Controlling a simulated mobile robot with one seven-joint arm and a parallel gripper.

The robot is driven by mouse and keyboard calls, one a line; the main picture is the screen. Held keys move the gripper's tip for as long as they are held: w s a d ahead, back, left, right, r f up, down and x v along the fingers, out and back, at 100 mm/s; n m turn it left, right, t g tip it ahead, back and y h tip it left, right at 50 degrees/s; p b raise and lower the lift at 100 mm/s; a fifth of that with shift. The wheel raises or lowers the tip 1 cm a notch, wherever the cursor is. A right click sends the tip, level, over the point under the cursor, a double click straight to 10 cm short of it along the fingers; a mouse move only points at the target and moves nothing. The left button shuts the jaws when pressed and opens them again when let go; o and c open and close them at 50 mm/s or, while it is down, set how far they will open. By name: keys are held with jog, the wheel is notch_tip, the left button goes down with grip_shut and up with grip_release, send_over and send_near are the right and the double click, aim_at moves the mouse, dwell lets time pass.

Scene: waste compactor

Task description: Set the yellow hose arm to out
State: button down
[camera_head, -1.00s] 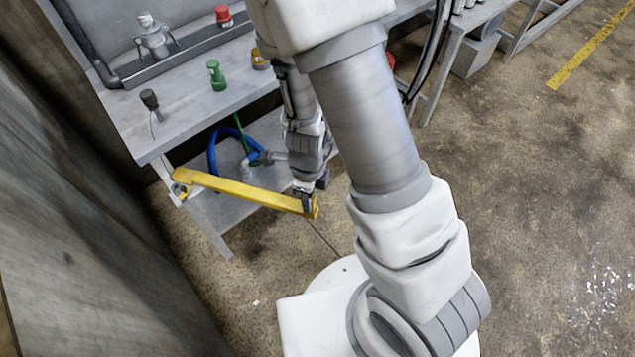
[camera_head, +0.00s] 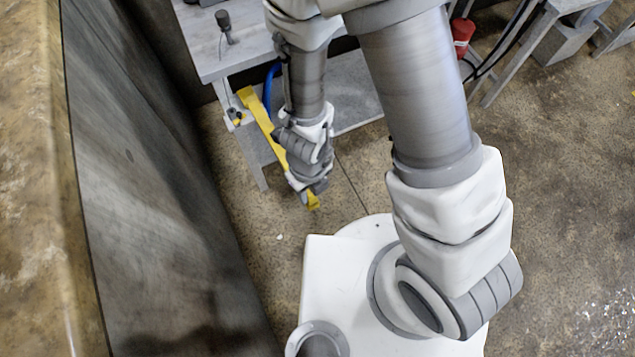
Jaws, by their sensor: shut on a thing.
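The yellow hose arm (camera_head: 258,111) is a long flat bar hinged at the left end of the grey workbench. It points out from the bench, down and to the right in the picture, towards my base. My gripper (camera_head: 310,197) is shut on the bar near its free end. My wrist hides the middle of the bar and most of the grip. The yellow tip shows just beyond my fingers.
The workbench (camera_head: 207,50) stands at the top with a dark-knobbed lever (camera_head: 223,20) on it. A blue hose (camera_head: 268,90) hangs beneath. A dark wall panel (camera_head: 150,170) runs along the left. A red object (camera_head: 462,32) is at the upper right. Floor right of my base is clear.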

jog(key=shift+a, duration=0.15)
jog(key=c, duration=0.6)
grip_release()
jog(key=shift+c, duration=0.2)
jog(key=shift+r, duration=0.1)
notch_tip(320, 180, up, 17)
jog(key=p, duration=1.6)
jog(key=shift+r, duration=0.15)
